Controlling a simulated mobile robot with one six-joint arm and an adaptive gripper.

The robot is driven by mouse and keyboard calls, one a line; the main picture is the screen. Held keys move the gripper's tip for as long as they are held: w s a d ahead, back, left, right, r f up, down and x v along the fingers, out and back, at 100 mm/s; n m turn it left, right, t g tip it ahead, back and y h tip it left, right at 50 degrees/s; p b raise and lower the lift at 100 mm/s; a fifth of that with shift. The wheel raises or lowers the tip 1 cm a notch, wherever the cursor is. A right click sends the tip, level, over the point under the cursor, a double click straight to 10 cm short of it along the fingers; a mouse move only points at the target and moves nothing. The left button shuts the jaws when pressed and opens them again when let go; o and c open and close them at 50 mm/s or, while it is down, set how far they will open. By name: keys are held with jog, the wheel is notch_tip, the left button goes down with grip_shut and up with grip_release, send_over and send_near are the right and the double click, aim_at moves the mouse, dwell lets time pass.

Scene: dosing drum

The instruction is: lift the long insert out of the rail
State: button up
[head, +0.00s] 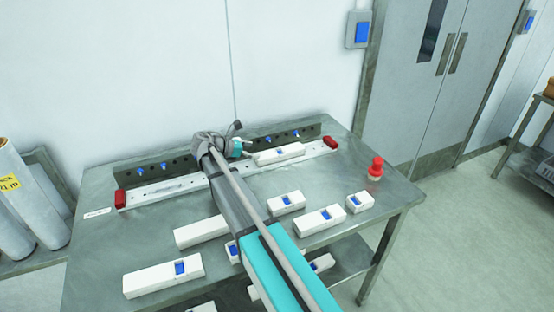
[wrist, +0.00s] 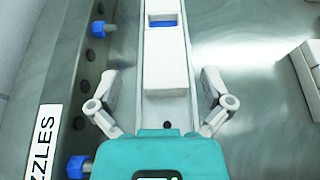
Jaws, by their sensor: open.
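The long insert (head: 278,154) is a white block with a blue window, lying in the right part of the rail (head: 150,194). In the wrist view the insert (wrist: 166,65) lies lengthwise in the rail (wrist: 180,105), its near end just ahead of my gripper's teal body. My gripper (wrist: 159,78) is open, with one finger on each side of the rail, flanking the insert's near end. No contact shows between the fingers and the insert. In the head view my arm hides the middle of the rail and most of my gripper (head: 246,149).
Red end stops (head: 120,199) (head: 331,142) close the rail. Behind it stands a perforated plate with blue knobs (wrist: 103,28); one knob (wrist: 78,167) is close to my gripper's left. Several white blocks (head: 320,220) lie on the table's front half. A red knobbed object (head: 375,169) stands right.

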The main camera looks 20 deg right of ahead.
aim_at(271, 153)
jog(key=shift+d+f, duration=0.2)
jog(key=shift+d, duration=0.4)
jog(key=shift+f, duration=0.1)
jog(key=x, duration=0.1)
jog(key=b+x, duration=0.2)
jog(key=x, duration=0.1)
jog(key=shift+s+f, duration=0.15)
jog(key=shift+s, duration=0.1)
jog(key=shift+d+f, duration=0.1)
jog(key=shift+d, duration=0.4)
jog(key=c, duration=1.3)
jog(key=shift+o, duration=0.2)
